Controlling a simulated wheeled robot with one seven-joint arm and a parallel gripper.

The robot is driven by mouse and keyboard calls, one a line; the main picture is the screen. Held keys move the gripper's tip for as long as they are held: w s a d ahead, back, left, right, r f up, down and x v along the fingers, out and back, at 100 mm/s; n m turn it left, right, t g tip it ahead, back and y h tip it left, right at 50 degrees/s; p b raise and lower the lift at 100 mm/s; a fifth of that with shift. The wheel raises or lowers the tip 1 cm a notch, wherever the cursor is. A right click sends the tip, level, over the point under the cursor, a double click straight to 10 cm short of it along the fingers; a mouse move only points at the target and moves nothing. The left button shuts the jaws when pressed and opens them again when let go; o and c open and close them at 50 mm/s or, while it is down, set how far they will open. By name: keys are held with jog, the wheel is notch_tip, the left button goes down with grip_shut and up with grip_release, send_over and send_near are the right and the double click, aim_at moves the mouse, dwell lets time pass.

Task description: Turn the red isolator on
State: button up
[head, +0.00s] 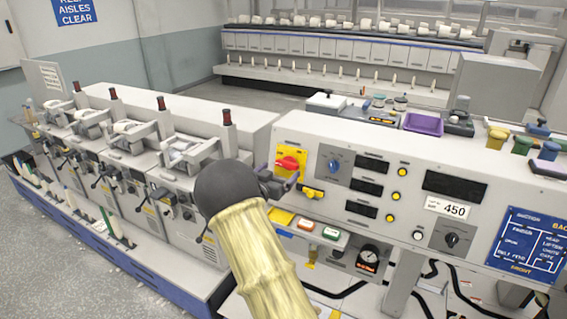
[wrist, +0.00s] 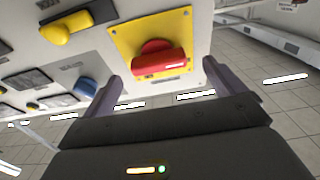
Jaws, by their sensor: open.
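The red isolator (head: 287,163) is a red rotary handle on a yellow plate (head: 297,150) at the left end of the grey control panel. In the wrist view the red handle (wrist: 160,63) lies roughly crosswise, slightly tilted, on its yellow plate (wrist: 128,38). My gripper (head: 279,180) is just below and in front of it in the head view. In the wrist view my gripper (wrist: 162,74) is open, one finger to each side of the handle, with visible gaps. The fingers look apart from the handle; exact depth is hard to tell.
A yellow handle (head: 312,193) sits below the isolator. A blue knob (head: 334,165), displays and yellow buttons lie to its right. A purple tray (head: 423,123) and small items stand on top of the panel. Winding units (head: 130,150) fill the left.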

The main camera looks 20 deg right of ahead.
aim_at(285, 166)
jog(key=p+x, duration=0.1)
jog(key=x, duration=0.2)
jog(key=shift+d+r, duration=0.15)
jog(key=shift+d, duration=0.2)
jog(key=shift+w, duration=0.2)
jog(key=c, duration=1)
